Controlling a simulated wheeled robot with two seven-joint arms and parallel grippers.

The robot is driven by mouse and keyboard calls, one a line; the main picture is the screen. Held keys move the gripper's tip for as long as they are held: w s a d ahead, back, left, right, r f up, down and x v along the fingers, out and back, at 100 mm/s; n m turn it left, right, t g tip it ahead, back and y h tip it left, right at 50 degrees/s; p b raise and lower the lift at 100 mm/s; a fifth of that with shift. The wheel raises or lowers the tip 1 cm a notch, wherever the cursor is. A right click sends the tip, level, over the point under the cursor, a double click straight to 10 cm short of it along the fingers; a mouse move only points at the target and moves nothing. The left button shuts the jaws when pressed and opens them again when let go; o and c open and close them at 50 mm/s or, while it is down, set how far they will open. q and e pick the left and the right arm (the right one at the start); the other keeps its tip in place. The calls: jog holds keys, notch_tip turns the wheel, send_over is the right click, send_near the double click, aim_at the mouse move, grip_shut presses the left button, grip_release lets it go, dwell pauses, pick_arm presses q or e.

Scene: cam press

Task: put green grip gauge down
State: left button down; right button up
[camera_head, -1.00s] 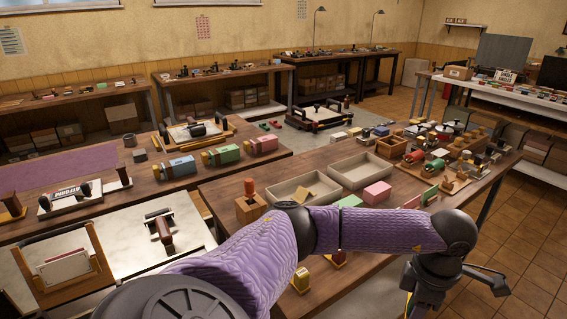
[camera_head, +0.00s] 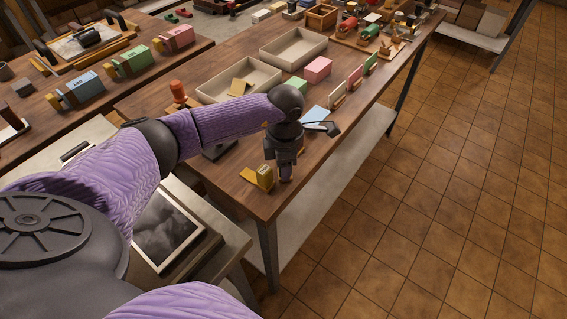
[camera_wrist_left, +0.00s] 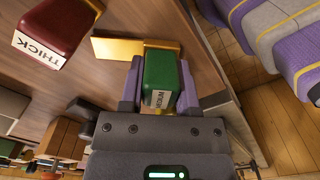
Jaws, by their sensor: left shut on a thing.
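My left gripper (camera_head: 286,176) points down over the near right edge of the wooden table (camera_head: 235,190). In the left wrist view my left gripper (camera_wrist_left: 158,90) is shut on the green grip gauge (camera_wrist_left: 161,72), a green block with a white label, one finger on each side. The gauge's far end is close to a brass piece (camera_wrist_left: 118,48); whether they touch is unclear. The gauge is hidden in the head view, and I cannot tell if it rests on the table. A red gauge labelled THICK (camera_wrist_left: 52,24) lies beside it. My right gripper is not in view.
A yellow piece (camera_head: 261,176) stands just left of the gripper in the head view. Two beige trays (camera_head: 293,47), a pink block (camera_head: 318,69) and a light blue piece (camera_head: 315,115) are farther back. The table edge and tiled floor (camera_head: 440,190) are close on the right.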

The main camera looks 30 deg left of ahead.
pick_arm(q)
jog(key=shift+f, duration=0.1)
jog(key=shift+c, duration=1.6)
grip_release()
notch_tip(320, 180, up, 12)
jog(key=shift+f+p, duration=0.25)
jog(key=shift+p, duration=1)
jog(key=shift+r, duration=0.4)
